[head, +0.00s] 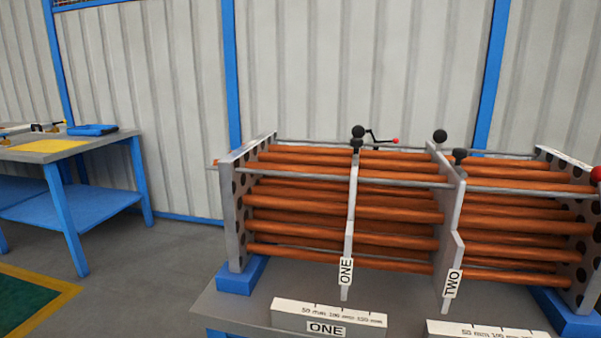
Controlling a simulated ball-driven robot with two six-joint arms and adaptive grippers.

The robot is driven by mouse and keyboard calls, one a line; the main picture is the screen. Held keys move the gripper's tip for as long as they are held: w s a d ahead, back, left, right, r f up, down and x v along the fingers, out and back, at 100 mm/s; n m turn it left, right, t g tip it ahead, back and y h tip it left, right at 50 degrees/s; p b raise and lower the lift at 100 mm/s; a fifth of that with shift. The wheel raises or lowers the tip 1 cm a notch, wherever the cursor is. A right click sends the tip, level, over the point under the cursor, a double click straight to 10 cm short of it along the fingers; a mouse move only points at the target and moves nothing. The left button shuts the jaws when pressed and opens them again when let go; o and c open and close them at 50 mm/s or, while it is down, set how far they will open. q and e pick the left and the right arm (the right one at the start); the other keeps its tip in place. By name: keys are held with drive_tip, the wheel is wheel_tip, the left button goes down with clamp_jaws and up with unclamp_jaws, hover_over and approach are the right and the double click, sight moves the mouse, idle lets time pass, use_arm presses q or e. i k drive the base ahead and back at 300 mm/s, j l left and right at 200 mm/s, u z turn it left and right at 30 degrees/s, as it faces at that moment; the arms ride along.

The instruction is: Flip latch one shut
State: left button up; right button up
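The plate labelled ONE (348,230) stands upright across the bundle of copper tubes (300,202). At its top is a black fitting (357,145) with a black ball knob (358,132). A thin dark bent lever (376,137) with a red tip (395,141) sticks out to the right of it, above the tubes; I take this to be latch one. I cannot tell how far it is engaged. Neither of my grippers is in view.
A plate labelled TWO (453,240) with a black knob (440,136) stands to the right. White scale blocks (328,315) lie on the grey table (235,306) in front. A red ball (597,174) shows at the right edge. A blue workbench (70,205) stands left, beyond open floor.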

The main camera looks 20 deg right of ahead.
sight(356, 143)
drive_tip(key=z, duration=0.85)
